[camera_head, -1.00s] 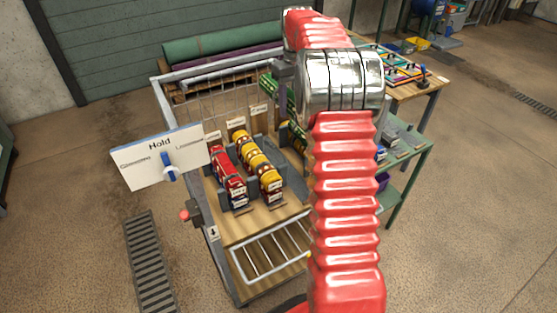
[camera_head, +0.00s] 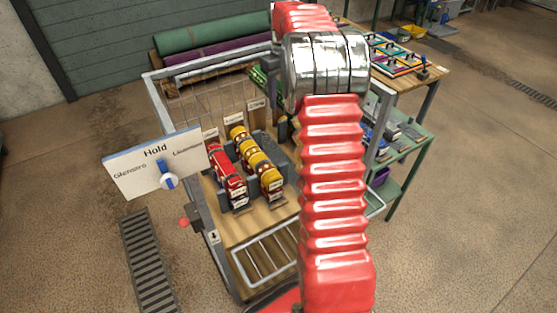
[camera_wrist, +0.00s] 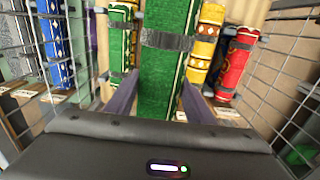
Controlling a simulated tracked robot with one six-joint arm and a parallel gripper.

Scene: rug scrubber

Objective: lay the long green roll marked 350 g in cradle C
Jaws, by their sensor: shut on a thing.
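In the wrist view a long green roll (camera_wrist: 165,78) with a grey band runs between the dark purple fingers of my gripper (camera_wrist: 162,92), which is shut on it. The roll's far end and any weight mark are out of sight. In the head view my red arm hides the gripper; a piece of green roll (camera_head: 260,77) shows left of the arm at the back of the bench. A grey cradle block (camera_head: 280,148) stands right of the yellow rolls. Label cards stand behind the cradles, but I cannot read which is C.
Yellow rolls (camera_head: 255,160) and a red roll (camera_head: 226,170) lie in cradles on the wooden bench. The wrist view also shows a patterned green roll (camera_wrist: 121,42), a blue roll (camera_wrist: 54,45) and wire mesh at both sides. A Hold sign (camera_head: 135,172) stands at front left.

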